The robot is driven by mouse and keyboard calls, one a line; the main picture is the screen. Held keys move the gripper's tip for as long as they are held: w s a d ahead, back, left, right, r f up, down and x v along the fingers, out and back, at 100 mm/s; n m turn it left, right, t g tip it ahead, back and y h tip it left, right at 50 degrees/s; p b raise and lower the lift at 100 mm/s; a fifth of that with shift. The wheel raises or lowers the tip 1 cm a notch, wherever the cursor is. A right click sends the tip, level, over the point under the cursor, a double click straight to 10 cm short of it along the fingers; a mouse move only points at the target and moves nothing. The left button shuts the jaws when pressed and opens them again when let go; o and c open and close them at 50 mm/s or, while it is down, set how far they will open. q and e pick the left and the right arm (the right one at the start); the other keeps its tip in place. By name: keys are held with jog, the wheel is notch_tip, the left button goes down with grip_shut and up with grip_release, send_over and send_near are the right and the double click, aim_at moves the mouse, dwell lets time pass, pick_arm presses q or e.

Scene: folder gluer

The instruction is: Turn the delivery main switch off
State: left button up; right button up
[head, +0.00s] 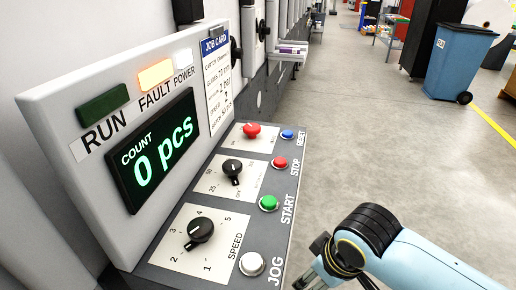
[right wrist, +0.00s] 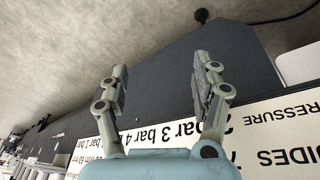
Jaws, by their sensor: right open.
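I cannot make out a switch labelled as the delivery main switch in either view. The control panel (head: 182,222) in the head view carries a black SPEED knob (head: 200,230), a second black knob (head: 232,167) and a red mushroom-shaped knob (head: 251,130). My right gripper (head: 318,274) is at the bottom of the head view, right of the panel and partly cut off by the frame edge. In the right wrist view its two fingers (right wrist: 160,78) are spread apart with nothing between them. My left gripper is not in view.
RESET (head: 288,134), STOP (head: 280,163), START (head: 268,203) and JOG (head: 251,264) buttons line the panel's right edge. The FAULT lamp (head: 155,75) glows orange; the display (head: 155,150) reads 0 pcs. Open floor (head: 400,150) lies right, with a blue bin (head: 460,62) beyond.

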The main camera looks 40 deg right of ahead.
notch_tip(320, 180, up, 17)
jog(key=a+p, duration=0.1)
jog(key=p, duration=0.3)
jog(key=shift+n+t+y, duration=0.4)
jog(key=shift+n, duration=0.5)
jog(key=w, duration=0.5)
jog(key=w+d, duration=0.1)
jog(key=w, duration=0.2)
jog(key=shift+w+r, duration=0.25)
jog(key=shift+r, duration=0.05)
jog(key=shift+n, duration=0.3)
jog(key=w, duration=0.2)
jog(key=w+d+r, duration=0.1)
jog(key=w, duration=0.2)
jog(key=w+d+r, duration=0.1)
jog(key=w, duration=0.1)
jog(key=shift+w+d, duration=0.25)
jog(key=shift+w, duration=0.05)
jog(key=y, duration=0.1)
send_near(253, 127)
jog(key=p+x, duration=0.1)
jog(key=x, duration=0.8)
jog(key=shift+r, duration=0.1)
